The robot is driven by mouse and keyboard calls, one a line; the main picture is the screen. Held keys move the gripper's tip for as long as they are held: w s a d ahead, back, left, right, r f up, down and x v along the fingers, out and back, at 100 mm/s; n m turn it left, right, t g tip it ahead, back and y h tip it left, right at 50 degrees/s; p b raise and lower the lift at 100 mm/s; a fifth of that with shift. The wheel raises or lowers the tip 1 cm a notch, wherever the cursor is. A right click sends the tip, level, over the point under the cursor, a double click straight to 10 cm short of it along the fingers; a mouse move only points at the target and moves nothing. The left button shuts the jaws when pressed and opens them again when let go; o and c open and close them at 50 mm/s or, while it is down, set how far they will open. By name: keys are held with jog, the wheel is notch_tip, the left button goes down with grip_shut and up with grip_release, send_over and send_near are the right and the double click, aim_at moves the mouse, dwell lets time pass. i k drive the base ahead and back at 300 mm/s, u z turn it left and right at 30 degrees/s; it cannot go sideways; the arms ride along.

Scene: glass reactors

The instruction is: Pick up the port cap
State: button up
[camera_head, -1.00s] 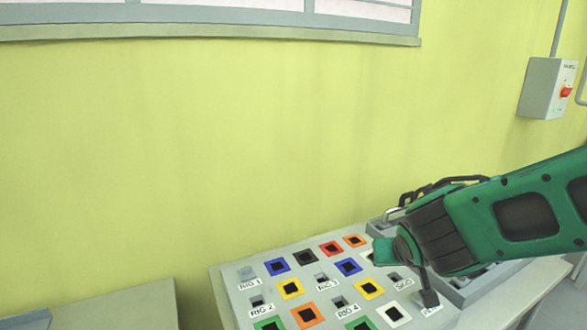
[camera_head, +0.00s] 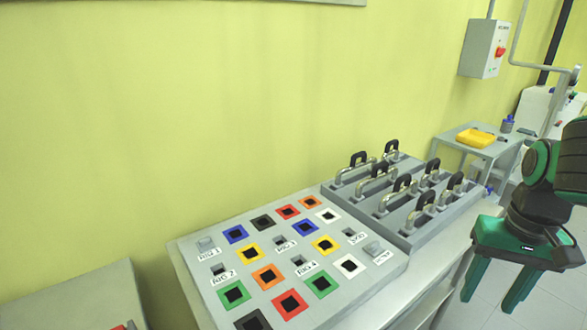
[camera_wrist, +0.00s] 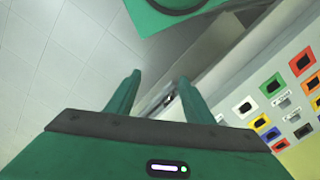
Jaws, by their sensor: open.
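I cannot single out a port cap for certain. A sloped grey panel (camera_head: 185,262) carries several coloured square frames with dark centres and small labelled grey sockets. Small grey blocks sit at its back left corner (camera_head: 205,244) and right edge (camera_head: 374,249); whether either is the cap I cannot tell. My gripper (camera_head: 490,303) is green, open and empty, with its fingers pointing down, to the right of the panel and apart from it. In the wrist view my gripper (camera_wrist: 158,82) has nothing between its fingers, and the panel's coloured frames show at the right.
A grey rack (camera_head: 392,228) with several black-topped padlock-like shackles stands right of the panel. A side table (camera_head: 450,146) with a yellow tray (camera_head: 475,138) is at the back right. A switch box (camera_head: 484,48) hangs on the yellow wall. A grey surface (camera_head: 60,295) lies at lower left.

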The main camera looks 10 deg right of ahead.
aim_at(372, 248)
jog(key=u, duration=0.3)
jog(key=k, duration=1.45)
jog(key=z, duration=1.1)
jog(key=i, duration=1.05)
